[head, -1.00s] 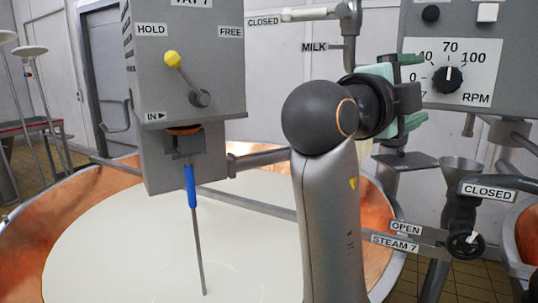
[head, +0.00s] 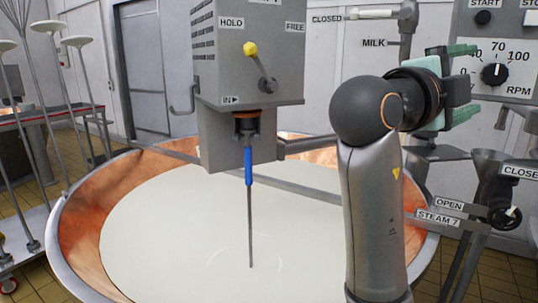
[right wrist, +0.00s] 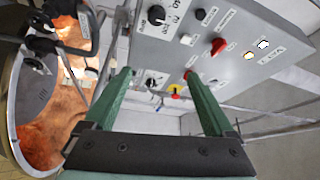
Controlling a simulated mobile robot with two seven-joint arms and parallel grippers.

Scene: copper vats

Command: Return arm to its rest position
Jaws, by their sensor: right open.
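My right arm (head: 372,210) rises from the lower edge of the head view, right of centre, and bends at a dark round joint. My right gripper (head: 468,80) points right in front of the grey control panel (head: 500,60). Its green fingers are spread with nothing between them. In the right wrist view the open gripper (right wrist: 157,78) faces the panel (right wrist: 225,45) with its knobs and a red-and-yellow switch. It looks apart from the panel. My left gripper is not seen.
A copper vat (head: 85,220) of white liquid fills the middle. Above it hangs a grey box (head: 248,60) with a yellow-knobbed lever and a blue-handled rod reaching the liquid. Steam valve (head: 505,215) and pipes stand right of my arm. Tools on a cart (head: 60,118) stand left.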

